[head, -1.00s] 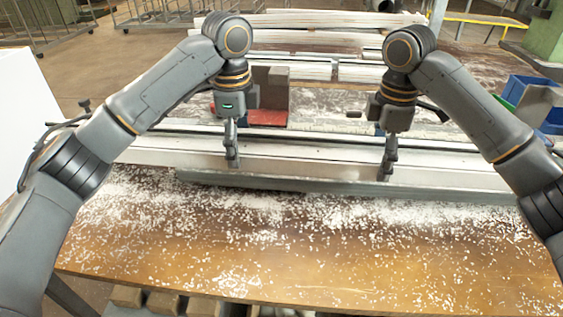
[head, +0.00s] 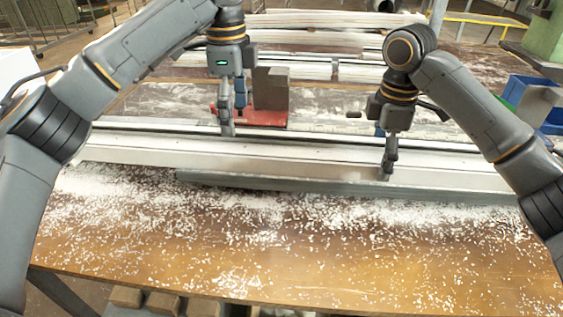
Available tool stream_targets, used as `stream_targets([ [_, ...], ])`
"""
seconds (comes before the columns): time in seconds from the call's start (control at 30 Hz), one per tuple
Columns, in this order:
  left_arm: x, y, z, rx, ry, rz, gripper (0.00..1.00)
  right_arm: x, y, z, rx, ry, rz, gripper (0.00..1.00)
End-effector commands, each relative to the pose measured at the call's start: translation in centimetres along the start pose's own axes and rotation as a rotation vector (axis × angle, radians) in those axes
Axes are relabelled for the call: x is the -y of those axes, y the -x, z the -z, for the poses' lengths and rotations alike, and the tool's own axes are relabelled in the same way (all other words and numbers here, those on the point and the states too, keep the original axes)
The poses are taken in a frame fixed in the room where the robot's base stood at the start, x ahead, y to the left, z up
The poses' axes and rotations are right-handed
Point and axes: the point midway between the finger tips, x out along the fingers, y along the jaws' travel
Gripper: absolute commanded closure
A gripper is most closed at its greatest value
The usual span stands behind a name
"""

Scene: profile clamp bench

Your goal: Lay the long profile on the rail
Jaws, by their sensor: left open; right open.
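The long profile (head: 290,183) is a grey bar lying along the front edge of the pale metal rail (head: 160,150), roughly parallel to it. I cannot tell whether it rests on the rail or just in front of it. My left gripper (head: 228,133) is open and empty, up and behind the profile, over the rear part of the rail. My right gripper (head: 386,174) is open, with its fingertips down at the profile's back edge, right of its middle. Whether they touch it is not clear.
A red clamp base (head: 262,117) with a brown block (head: 270,88) stands behind the rail, close to my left gripper. Blue bins (head: 530,100) stand at the far right. White chips cover the wooden bench (head: 200,265) in front, otherwise free.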

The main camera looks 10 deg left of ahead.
Motion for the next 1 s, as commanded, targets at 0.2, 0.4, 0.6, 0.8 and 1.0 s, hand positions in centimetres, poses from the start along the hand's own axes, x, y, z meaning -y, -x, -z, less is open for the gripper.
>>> stream_targets([
  [0.2,0.0,0.5,0.0,0.0,0.0,-0.001,0.12,-0.4,2.0,-0.1,-0.005,-0.009,-0.023,0.12],
  [0.4,0.0,0.5,0.0,0.0,0.0,-0.001,0.12,-0.1,4.9,-0.1,-0.003,-0.006,-0.017,0.12],
  [0.6,0.0,0.5,0.0,0.0,0.0,-0.001,0.12,0.1,7.3,-0.1,-0.001,-0.003,-0.01,0.12],
  [0.8,0.0,0.5,0.0,0.0,0.0,-0.001,0.12,0.2,8.2,0.0,0.0,-0.001,-0.005,0.12],
  [1.0,0.0,0.5,0.0,0.0,0.0,-0.001,0.12,0.3,8.2,0.0,0.0,0.0,-0.003,0.12],
])
